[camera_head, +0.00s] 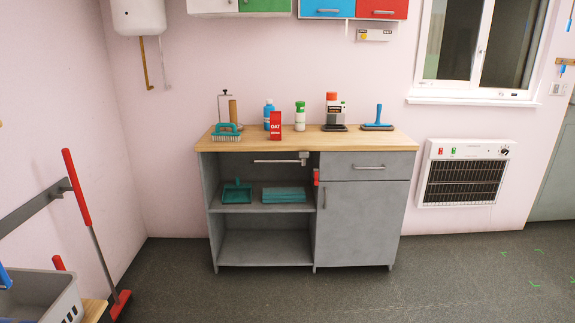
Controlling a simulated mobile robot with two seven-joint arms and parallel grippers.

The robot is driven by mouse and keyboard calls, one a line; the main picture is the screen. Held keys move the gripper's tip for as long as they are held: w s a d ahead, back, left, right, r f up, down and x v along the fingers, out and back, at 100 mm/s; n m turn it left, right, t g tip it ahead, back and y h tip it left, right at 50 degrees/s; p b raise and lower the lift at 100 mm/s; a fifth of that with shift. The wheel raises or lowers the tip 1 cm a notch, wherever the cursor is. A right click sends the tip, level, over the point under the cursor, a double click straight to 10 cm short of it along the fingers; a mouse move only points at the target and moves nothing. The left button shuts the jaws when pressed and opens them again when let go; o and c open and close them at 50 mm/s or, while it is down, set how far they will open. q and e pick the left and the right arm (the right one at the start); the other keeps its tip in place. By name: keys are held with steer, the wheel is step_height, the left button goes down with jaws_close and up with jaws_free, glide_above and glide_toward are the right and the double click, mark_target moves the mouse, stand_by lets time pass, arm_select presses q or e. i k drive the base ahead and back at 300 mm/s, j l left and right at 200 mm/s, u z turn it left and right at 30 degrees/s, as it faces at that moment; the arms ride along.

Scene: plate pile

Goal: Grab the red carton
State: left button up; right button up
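The red carton (275,126) stands upright on the wooden top of the grey cabinet (395,139), left of the middle and close to the front half. It has white lettering that reads "OAT". A blue bottle (268,112) stands close behind it to the left and is partly hidden by it. Neither of my grippers shows in the head view, so nothing is seen near the carton.
A teal brush (226,132), a green-capped white bottle (300,116), an orange-topped appliance (333,112) and a blue-handled tool (378,118) share the top. A grey basket (40,297) and red-handled broom (84,215) stand at left. The dark floor (300,295) before the cabinet is clear.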

mark_target(276, 125)
steer(key=i+j+z, duration=0.1)
steer(key=i+z, duration=0.2)
steer(key=i, duration=2.1)
